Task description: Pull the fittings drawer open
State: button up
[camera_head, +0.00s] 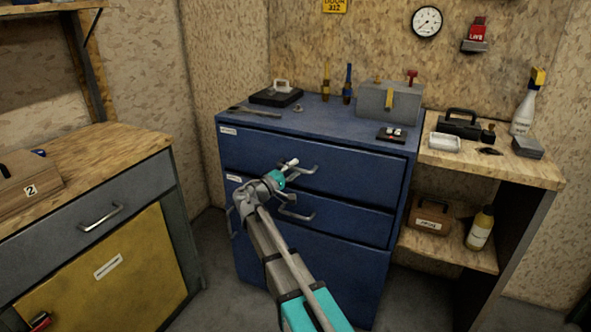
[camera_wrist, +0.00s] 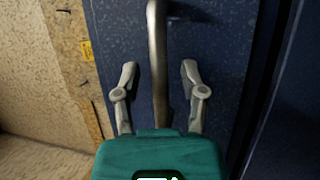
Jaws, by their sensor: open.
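The blue cabinet (camera_head: 262,150) has two drawers above a lower front panel; its small white labels are too small to read, so I cannot tell which drawer is the fittings one. The upper drawer (camera_head: 352,178) and the lower drawer (camera_head: 345,219) look shut. The upper drawer's bar handle (camera_head: 312,168) is right by my gripper (camera_head: 289,166). In the wrist view my gripper (camera_wrist: 159,82) is open, with a grey bar handle (camera_wrist: 157,45) running between its fingers and apart from both. The teal palm hides the handle's near end.
A grey toolbox (camera_head: 388,103), a black case (camera_head: 276,96) and small tools stand on the cabinet top. A workbench with a grey drawer (camera_head: 85,222) and yellow door stands left. A wooden shelf unit (camera_head: 490,165) adjoins the right. Some floor shows between bench and cabinet.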

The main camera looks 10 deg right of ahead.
jog(key=shift+c, duration=0.3)
grip_shut()
jog(key=shift+d, duration=0.15)
jog(key=shift+s, duration=0.2)
